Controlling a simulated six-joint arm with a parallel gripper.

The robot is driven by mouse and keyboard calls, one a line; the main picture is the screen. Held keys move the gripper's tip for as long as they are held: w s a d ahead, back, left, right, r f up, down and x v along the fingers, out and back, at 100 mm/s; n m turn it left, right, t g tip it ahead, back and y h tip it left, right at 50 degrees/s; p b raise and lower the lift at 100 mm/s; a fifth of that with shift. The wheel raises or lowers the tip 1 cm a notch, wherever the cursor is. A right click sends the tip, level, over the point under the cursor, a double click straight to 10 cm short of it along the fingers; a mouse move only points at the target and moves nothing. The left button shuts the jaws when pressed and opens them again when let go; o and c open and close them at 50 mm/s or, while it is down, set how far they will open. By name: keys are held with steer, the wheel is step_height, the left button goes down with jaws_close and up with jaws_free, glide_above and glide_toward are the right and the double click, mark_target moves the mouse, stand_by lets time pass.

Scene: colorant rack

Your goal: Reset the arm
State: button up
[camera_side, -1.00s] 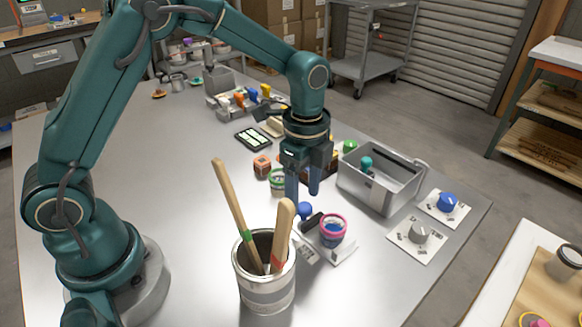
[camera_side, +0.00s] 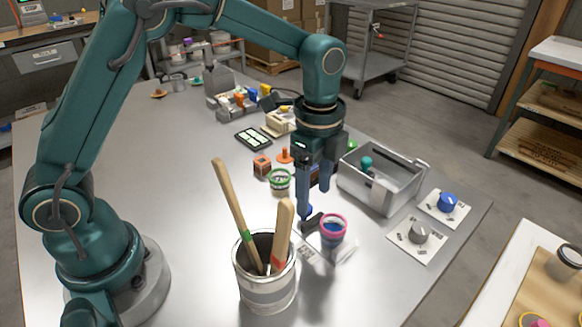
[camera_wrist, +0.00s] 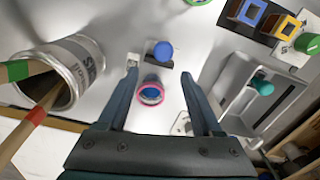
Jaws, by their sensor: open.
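My gripper (camera_side: 315,188) hangs over the middle of the grey table, pointing down, with its fingers apart and nothing between them. In the wrist view my gripper (camera_wrist: 158,78) shows both fingers spread. A small cup with a pink rim and blue contents (camera_side: 332,230) stands on the table below and in front of the fingers. The cup also shows between the fingers in the wrist view (camera_wrist: 151,94). A blue knob (camera_wrist: 163,51) lies beyond the cup in the wrist view; a finger partly overlaps it in the side view.
A can (camera_side: 266,292) with long wooden-handled tools stands tall at the front. A grey metal bin (camera_side: 398,198) is close on the right. A green-rimmed cup (camera_side: 279,182) stands left. The left tabletop is clear.

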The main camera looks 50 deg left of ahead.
mark_target(311, 206)
step_height(311, 206, down, 4)
steer(key=shift+s+a+f, duration=0.1)
steer(key=shift+a, duration=0.85)
steer(key=r, duration=0.4)
steer(key=shift+a+r, duration=0.25)
steer(key=shift+r, duration=0.2)
step_height(311, 206, down, 5)
steer(key=shift+f, duration=0.1)
steer(key=shift+d+r, duration=0.2)
steer(key=shift+d, duration=0.9)
step_height(311, 206, up, 5)
steer(key=shift+d+f, duration=0.15)
steer(key=s+a+r+n+t, duration=0.2)
steer(key=a+r+n+t, duration=0.1)
steer(key=a+r+n, duration=0.9)
steer(key=s+d+r+n+g+h, duration=0.1)
steer(key=s+d+r+n+g, duration=0.1)
steer(key=s+d+r, duration=0.9)
steer(key=shift+s+d+n+h, duration=0.3)
steer(key=shift+s+d+n, duration=0.5)
steer(key=shift+s+n, duration=0.15)
